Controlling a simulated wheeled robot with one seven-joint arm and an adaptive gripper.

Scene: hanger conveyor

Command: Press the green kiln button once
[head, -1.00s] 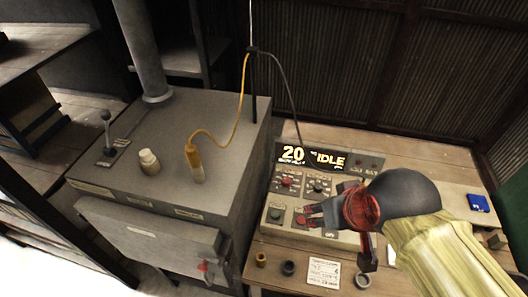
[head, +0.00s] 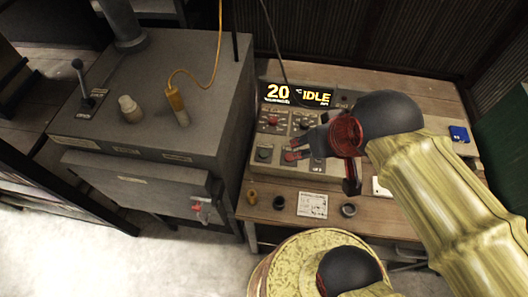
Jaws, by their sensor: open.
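The control panel (head: 285,120) stands on the wooden bench and its display (head: 297,95) reads 20 °C IDLE. The green button (head: 264,154) is at the panel's lower left, small and dark in the head view. My gripper (head: 291,150) is open and empty over the lower middle of the panel. Its red fingertips point left, a little to the right of the green button and apart from it in the picture. I cannot tell its height above the panel. My gripper and wrist hide the panel's lower right part.
The grey kiln (head: 150,100) stands left of the panel, with a yellow-handled probe (head: 177,104) and cable on top. A paper card (head: 312,205) and small rings (head: 348,210) lie on the bench (head: 400,85) before the panel. A blue item (head: 459,134) lies at right.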

